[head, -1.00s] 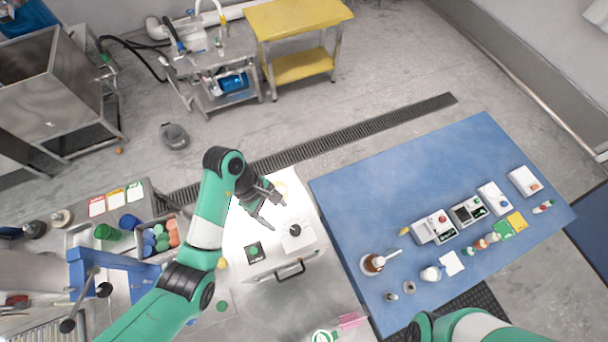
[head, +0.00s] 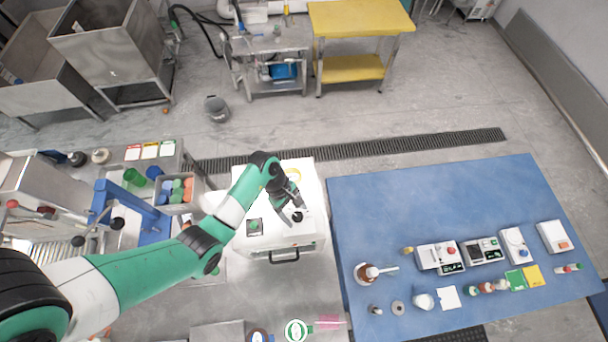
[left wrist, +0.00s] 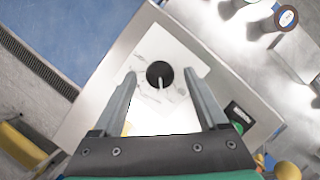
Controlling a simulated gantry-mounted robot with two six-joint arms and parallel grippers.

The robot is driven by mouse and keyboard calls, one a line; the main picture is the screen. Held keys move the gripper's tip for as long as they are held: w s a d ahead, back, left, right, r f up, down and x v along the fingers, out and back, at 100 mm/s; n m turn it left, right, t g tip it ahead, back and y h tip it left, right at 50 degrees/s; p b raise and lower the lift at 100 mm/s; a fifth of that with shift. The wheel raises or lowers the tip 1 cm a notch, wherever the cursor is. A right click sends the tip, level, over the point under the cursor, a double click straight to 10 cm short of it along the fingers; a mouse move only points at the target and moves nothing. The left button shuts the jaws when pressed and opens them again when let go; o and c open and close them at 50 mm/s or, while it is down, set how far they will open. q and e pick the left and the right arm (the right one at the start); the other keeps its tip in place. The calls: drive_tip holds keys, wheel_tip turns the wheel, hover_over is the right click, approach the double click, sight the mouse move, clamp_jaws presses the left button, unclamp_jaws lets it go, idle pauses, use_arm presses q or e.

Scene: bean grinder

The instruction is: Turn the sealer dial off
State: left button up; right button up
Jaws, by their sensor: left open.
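The sealer (head: 309,237) is a white box with a handle at its front, standing on the steel table. Its black round dial (left wrist: 160,70) sits on a white marbled plate and has a pale pointer line, which runs toward the bottom of the left wrist view. The dial (head: 298,217) is small and partly crowded by the fingers in the head view. My left gripper (head: 292,211) is open above the sealer's top. In the left wrist view, its two fingers (left wrist: 160,88) lie on either side of the dial, with no visible contact. My right gripper is out of view.
A green button (head: 254,226) on a dark plate is on the sealer's top, left of the dial. A blue table (head: 400,205) with scales and small bottles stands to the right. A bin of colored items (head: 177,190) stands to the left.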

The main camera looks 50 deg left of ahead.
use_arm(q)
drive_tip(key=shift+f, duration=0.2)
clamp_jaws()
idle(0.3)
drive_tip(key=shift+r+n, duration=0.1)
drive_tip(key=shift+n, duration=0.4)
drive_tip(key=n+t, duration=0.1)
drive_tip(key=n, duration=0.2)
drive_tip(key=shift+s+d+n+t+y, duration=0.1)
drive_tip(key=shift+s+n+t+y, duration=0.1)
drive_tip(key=shift+n+t+y, duration=0.15)
drive_tip(key=shift+s+d+n+t+y, duration=0.1)
drive_tip(key=shift+n+t+y, duration=0.25)
drive_tip(key=shift+n, duration=0.8)
drive_tip(key=shift+n+t+y, duration=0.3)
drive_tip(key=shift+n, duration=0.8)
